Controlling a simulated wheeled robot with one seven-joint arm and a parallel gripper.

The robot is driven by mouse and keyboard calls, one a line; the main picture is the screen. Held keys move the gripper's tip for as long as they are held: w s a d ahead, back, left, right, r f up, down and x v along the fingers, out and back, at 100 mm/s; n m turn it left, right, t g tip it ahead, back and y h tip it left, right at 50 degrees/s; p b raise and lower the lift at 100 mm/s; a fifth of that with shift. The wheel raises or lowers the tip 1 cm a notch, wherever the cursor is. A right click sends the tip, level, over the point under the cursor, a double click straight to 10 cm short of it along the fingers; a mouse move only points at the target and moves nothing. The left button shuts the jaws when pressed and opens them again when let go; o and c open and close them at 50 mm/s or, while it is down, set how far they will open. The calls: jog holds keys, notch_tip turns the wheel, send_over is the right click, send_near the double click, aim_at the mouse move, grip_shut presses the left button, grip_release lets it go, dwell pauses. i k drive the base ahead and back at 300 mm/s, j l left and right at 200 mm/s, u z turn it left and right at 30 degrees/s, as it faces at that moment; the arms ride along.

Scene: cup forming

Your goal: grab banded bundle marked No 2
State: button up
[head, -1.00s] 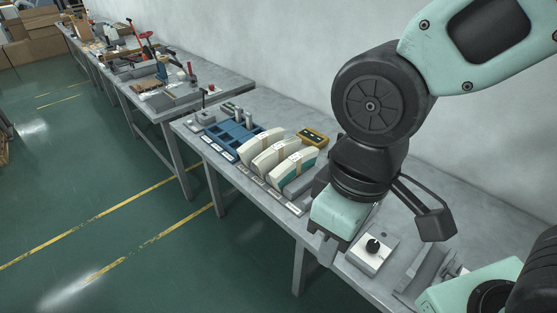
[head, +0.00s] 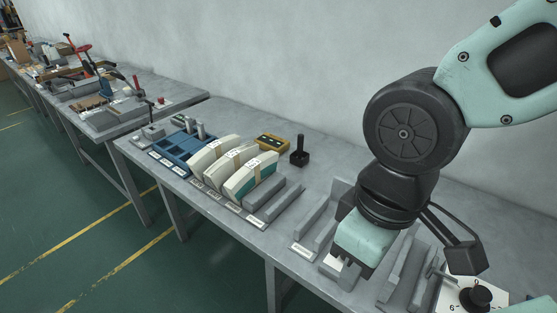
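Several white curved bundles, each with a tan band, stand side by side on the grey table (head: 225,115). They are the left bundle (head: 205,158), the middle bundle (head: 222,172) and the right bundle (head: 262,178), which has a teal lower side. Small white labels lie along the table edge in front of them, too small to read, so I cannot tell which is No 2. My gripper (head: 343,272) points down over the table, to the right of the bundles and apart from them. Its fingers are mostly hidden under the mint housing, so its opening is unclear.
A blue compartment tray (head: 172,148) is left of the bundles. A yellow box (head: 273,143) and a black-handled tool (head: 300,155) stand behind. Grey rails (head: 318,225) lie between bundles and gripper. A dial plate (head: 455,292) is at the lower right.

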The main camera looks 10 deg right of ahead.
aim_at(218, 174)
jog(key=i+j+z, duration=0.1)
jog(key=j+z, duration=0.2)
jog(key=z, duration=0.2)
jog(key=j+z, duration=0.3)
jog(key=z, duration=0.15)
jog(key=j+z, duration=0.35)
jog(key=z, duration=0.15)
jog(key=j+z, duration=0.45)
jog(key=k+j+z, duration=0.15)
jog(key=j, duration=0.35)
jog(key=k+j+z, duration=0.15)
jog(key=j, duration=0.35)
jog(key=k+j+z, duration=0.15)
jog(key=k+j, duration=0.2)
jog(key=k+j+z, duration=0.15)
jog(key=j, duration=0.4)
jog(key=k+j+z, duration=0.15)
jog(key=k+j, duration=0.55)
jog(key=j, duration=0.15)
jog(key=k+j, duration=0.25)
jog(key=j, duration=0.15)
